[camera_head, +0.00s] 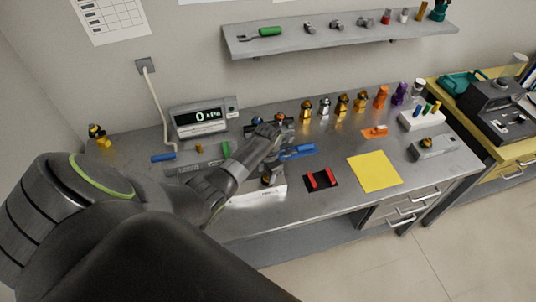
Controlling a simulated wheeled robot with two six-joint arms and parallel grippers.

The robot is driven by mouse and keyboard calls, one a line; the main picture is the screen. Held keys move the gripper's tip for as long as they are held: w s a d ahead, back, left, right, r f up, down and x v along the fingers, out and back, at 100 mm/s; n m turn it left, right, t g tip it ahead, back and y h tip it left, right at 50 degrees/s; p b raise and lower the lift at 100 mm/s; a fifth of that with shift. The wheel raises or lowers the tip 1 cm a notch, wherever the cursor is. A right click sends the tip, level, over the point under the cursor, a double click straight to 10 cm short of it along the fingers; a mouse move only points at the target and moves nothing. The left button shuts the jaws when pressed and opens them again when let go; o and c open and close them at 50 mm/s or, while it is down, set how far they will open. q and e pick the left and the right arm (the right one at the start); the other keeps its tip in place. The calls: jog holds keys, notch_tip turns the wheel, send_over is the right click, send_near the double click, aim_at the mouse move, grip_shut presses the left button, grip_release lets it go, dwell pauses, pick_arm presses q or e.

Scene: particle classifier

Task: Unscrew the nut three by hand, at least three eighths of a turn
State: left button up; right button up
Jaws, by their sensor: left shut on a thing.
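My left arm reaches in from the left over the bench. Its dark gripper (270,168) points down over a white block (277,190) near the bench's front edge. The gripper is shut on a small brassy nut (267,181) at this block. The fingers cover most of the nut, and its thread and turn angle cannot be made out. My right gripper is not in view.
A pressure display (206,117) reading 0 kPa stands behind my wrist. Blue-handled pliers (299,151), a black-and-red holder (321,180) and a yellow sheet (375,171) lie to the right. Several brass fittings (306,111) line the back. A shelf (340,38) hangs above.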

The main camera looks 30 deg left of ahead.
pick_arm(q)
jog(key=o, duration=0.7)
jog(key=shift+s+d+f, duration=0.15)
jog(key=shift+s+f, duration=0.15)
jog(key=shift+f, duration=0.05)
jog(key=shift+c, duration=0.2)
jog(key=o, duration=0.3)
jog(key=shift+w+r, duration=0.1)
jog(key=shift+w, duration=0.1)
jog(key=shift+r, duration=0.15)
jog(key=shift+w+r, duration=0.1)
jog(key=shift+r, duration=0.35)
notch_tip(320, 180, up, 16)
jog(key=shift+r+b, duration=0.15)
jog(key=shift+b, duration=0.5)
